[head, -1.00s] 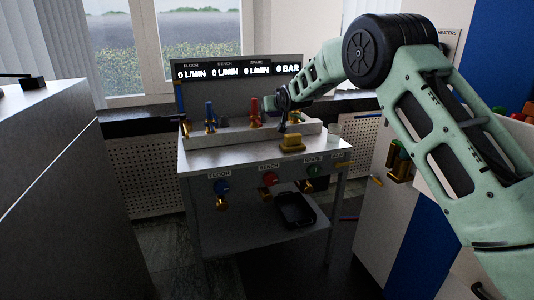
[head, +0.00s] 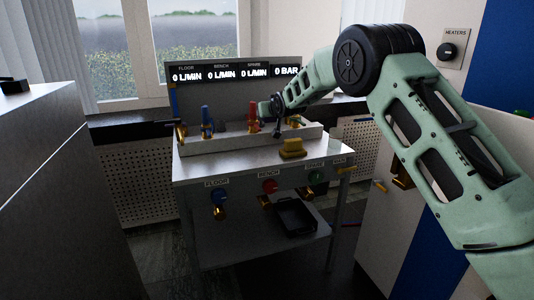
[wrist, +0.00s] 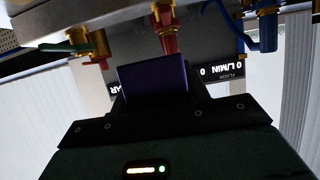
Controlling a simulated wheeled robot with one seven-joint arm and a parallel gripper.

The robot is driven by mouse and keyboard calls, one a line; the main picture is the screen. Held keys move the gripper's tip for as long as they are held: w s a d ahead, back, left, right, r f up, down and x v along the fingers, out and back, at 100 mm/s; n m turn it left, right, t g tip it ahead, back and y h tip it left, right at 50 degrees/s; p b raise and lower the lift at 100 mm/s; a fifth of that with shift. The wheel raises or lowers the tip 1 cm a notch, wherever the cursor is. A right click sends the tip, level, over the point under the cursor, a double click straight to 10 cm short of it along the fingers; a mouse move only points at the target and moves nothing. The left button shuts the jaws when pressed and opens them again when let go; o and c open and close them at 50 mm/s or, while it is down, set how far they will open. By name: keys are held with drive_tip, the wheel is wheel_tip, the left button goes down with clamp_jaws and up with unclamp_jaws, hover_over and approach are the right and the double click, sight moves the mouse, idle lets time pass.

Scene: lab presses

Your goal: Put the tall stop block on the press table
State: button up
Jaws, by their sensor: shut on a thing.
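My gripper (head: 276,112) is at the far side of a grey metal bench, in front of its display panel, and looks small and dark in the head view. In the wrist view my gripper (wrist: 155,108) is shut on a dark purple block (wrist: 154,82), probably the tall stop block. Its lower part is hidden by the gripper body. In the head view the block cannot be made out clearly. I cannot identify a press table in these views.
The bench top (head: 225,168) has a yellow object (head: 292,148) on it. Blue (head: 207,120) and red (head: 254,112) taps stand along its back. A black tray (head: 295,216) lies on the lower shelf. A pale cabinet (head: 50,190) stands left, and a heater switch (head: 447,50) is on the right.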

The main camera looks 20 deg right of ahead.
sight(268, 157)
wheel_tip(268, 157, down, 15)
drive_tip(key=shift+r+b, duration=0.1)
drive_tip(key=shift+b, duration=0.4)
drive_tip(key=o, duration=1.2)
drive_tip(key=shift+f, duration=0.2)
